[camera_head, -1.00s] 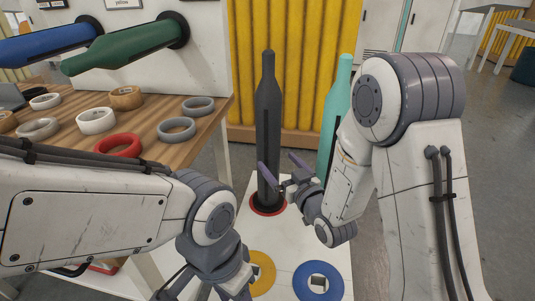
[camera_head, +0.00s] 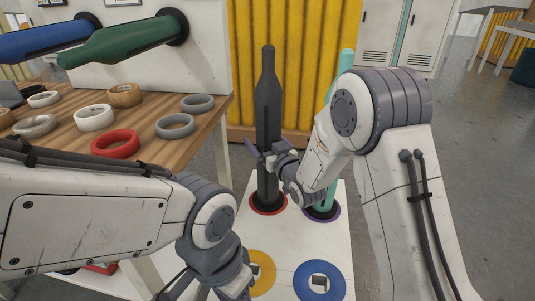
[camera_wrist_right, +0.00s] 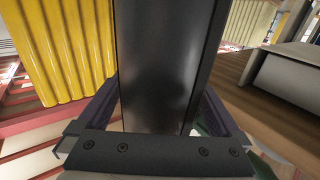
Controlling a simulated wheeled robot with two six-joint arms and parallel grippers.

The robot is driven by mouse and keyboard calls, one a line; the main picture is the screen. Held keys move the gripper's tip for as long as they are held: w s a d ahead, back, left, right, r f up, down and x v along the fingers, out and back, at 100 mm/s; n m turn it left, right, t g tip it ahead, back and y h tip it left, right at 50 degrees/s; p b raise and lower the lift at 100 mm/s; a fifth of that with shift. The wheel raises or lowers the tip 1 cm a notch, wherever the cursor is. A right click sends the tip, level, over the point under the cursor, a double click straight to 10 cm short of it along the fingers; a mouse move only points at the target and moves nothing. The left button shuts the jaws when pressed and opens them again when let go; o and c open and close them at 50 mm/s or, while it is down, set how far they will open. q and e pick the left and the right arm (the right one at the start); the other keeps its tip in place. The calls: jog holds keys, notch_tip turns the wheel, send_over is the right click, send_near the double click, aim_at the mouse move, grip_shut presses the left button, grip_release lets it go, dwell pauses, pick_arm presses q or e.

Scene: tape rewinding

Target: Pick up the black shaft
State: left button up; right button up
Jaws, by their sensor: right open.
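The black shaft (camera_head: 268,105) stands upright on a white board, its foot in a round base with a red ring (camera_head: 268,205). My right gripper (camera_head: 262,152) is at the shaft's lower middle, with its fingers open on either side of it. In the right wrist view the shaft (camera_wrist_right: 165,60) fills the middle, between the two dark fingers (camera_wrist_right: 165,105). Whether a finger touches it is not clear. My left arm crosses the lower left, and its gripper (camera_head: 232,290) is at the bottom edge, partly cut off.
A teal shaft (camera_head: 328,195) stands right of the black one, partly behind my right arm. The white board (camera_head: 300,235) also has yellow (camera_head: 262,272) and blue (camera_head: 320,281) discs. Tape rolls lie on the wooden table (camera_head: 165,98) at left, under wall-mounted blue and green shafts.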

grip_shut()
jog(key=shift+r, duration=0.3)
